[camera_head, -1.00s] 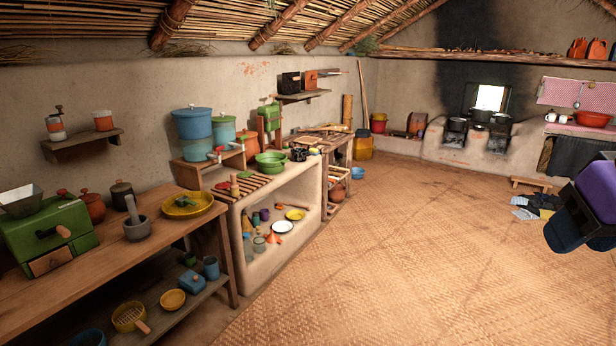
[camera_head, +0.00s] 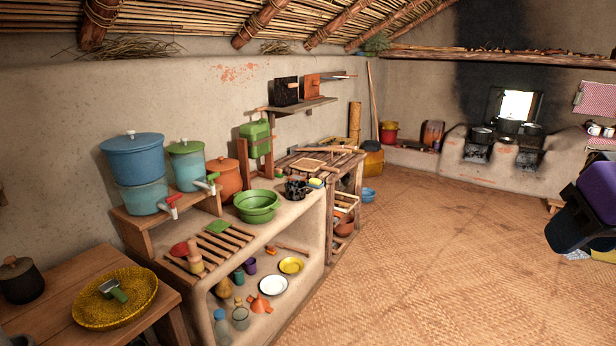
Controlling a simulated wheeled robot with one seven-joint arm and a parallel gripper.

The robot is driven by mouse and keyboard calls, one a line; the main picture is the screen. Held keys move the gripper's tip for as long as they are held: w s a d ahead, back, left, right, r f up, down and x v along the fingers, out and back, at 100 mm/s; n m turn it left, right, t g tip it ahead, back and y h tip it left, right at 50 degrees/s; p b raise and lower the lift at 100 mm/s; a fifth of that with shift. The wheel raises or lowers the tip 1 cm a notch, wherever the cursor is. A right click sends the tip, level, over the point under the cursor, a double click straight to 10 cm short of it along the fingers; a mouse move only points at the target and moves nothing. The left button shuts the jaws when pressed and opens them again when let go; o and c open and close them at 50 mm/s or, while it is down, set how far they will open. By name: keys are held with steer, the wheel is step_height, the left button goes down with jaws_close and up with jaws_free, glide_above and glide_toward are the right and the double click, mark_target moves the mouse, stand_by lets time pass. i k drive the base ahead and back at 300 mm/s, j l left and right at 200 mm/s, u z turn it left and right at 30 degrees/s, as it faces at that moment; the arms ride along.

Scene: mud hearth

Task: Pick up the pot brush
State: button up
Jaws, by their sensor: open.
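A small upright wooden thing with a pale lower part, which looks like the pot brush (camera_head: 195,258), stands at the left of the slatted rack on the mud counter. It is too small to be sure of. My gripper (camera_head: 572,232), dark and purple, is at the right edge of the view, partly cut off. It is far from the counter, above the woven floor. It is open, and nothing shows held in it.
A green basin (camera_head: 257,207) and a black object (camera_head: 297,189) stand on the counter. Blue (camera_head: 135,160) and green water containers stand behind the rack. A wooden table (camera_head: 60,300) with a yellow basket (camera_head: 92,311) is at near left. The woven floor (camera_head: 410,260) is clear.

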mark_target(195, 261)
steer(key=i+u, duration=0.1)
steer(key=i, duration=0.5)
steer(key=i+l, duration=0.1)
steer(key=i, duration=0.55)
steer(key=i+l+u, duration=0.15)
steer(key=i, duration=0.45)
steer(key=i+u, duration=0.25)
steer(key=u, duration=1)
steer(key=i+j, duration=0.2)
steer(key=i, duration=0.15)
